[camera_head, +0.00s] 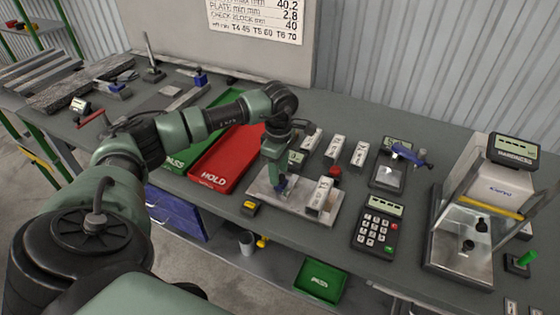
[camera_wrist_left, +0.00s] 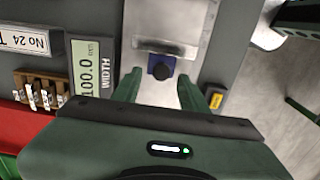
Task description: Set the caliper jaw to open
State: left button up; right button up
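A pale metal gauge plate (camera_head: 262,196) lies on the bench in the head view. In the left wrist view the plate (camera_wrist_left: 165,20) carries a small blue block with a black round knob (camera_wrist_left: 161,70), which looks like the caliper's jaw slide. A display beside it reads 100.0 mm WIDTH (camera_wrist_left: 88,72). My left gripper (camera_head: 279,188) points down over the front of the plate. In the left wrist view its two green fingers (camera_wrist_left: 158,88) are apart, with the knob between and just beyond them; contact cannot be told. My right gripper is not in view.
A red HOLD tray (camera_head: 213,179) and a green PASS tray are left of the plate. Labelled blocks (camera_head: 335,147) stand behind it, and one (camera_head: 320,195) at its right. A keypad (camera_head: 374,232) and a hardness tester (camera_head: 470,240) are farther right. A yellow-topped button (camera_head: 249,208) sits near the front edge.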

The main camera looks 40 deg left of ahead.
pick_arm(q)
jog(key=shift+d+r, duration=0.1)
notch_tip(320, 180, up, 6)
jog(key=shift+r+b, duration=0.1)
jog(key=shift+b, duration=1.05)
jog(key=shift+r, duration=0.7)
jog(key=shift+f, duration=0.1)
